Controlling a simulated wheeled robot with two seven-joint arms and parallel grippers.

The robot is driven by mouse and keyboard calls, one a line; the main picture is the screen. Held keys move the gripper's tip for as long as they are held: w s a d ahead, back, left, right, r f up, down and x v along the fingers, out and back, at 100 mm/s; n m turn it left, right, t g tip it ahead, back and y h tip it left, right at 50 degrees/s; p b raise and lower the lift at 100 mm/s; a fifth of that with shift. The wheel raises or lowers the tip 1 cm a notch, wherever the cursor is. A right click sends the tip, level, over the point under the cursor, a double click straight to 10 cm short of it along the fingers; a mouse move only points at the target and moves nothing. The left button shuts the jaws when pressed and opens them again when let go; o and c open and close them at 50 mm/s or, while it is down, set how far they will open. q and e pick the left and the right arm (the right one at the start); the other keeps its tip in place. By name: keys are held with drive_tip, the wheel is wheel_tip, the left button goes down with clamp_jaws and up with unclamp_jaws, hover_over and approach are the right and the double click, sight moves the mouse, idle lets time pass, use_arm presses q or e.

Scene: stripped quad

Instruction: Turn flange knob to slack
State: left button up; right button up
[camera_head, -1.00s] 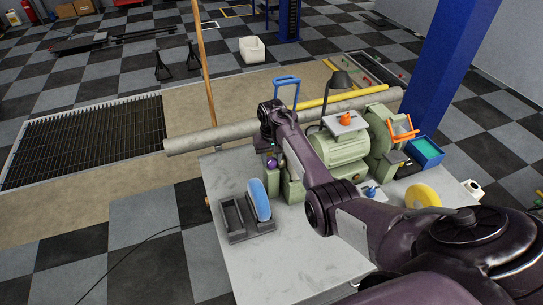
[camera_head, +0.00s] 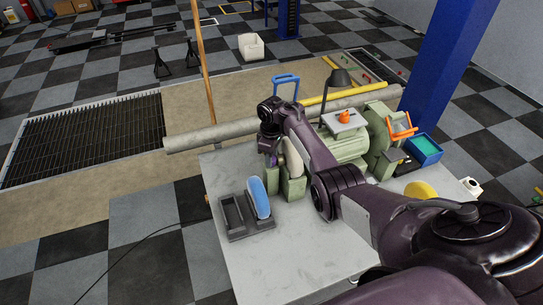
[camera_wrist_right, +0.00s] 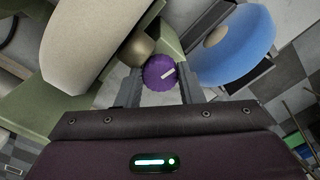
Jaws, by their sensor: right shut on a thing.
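The purple flange knob (camera_wrist_right: 160,73) has a ridged rim and a white mark pointing to the upper right in the right wrist view. It sits in front of a brass-coloured rounded part (camera_wrist_right: 138,47), beside a cream grinding wheel (camera_wrist_right: 85,40). My right gripper (camera_wrist_right: 160,88) has one finger on each side of the knob and is shut on it. In the head view the right gripper (camera_head: 270,150) is at the left end of the green bench grinder (camera_head: 345,148), and its wrist largely hides the knob. My left gripper is not in view.
A yellow wheel (camera_head: 421,190) and a teal-lined blue bin (camera_head: 426,146) are at the right. The front of the grey bench top (camera_head: 285,262) is clear.

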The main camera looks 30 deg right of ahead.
drive_tip(key=shift+n, duration=0.9)
drive_tip(key=o, duration=1)
drive_tip(key=shift+w+r, duration=0.1)
drive_tip(key=shift+r, duration=0.05)
wheel_tip(320, 180, up, 8)
drive_tip(key=shift+f+b, duration=0.2)
drive_tip(key=shift+b, duration=0.3)
drive_tip(key=shift+f, duration=0.1)
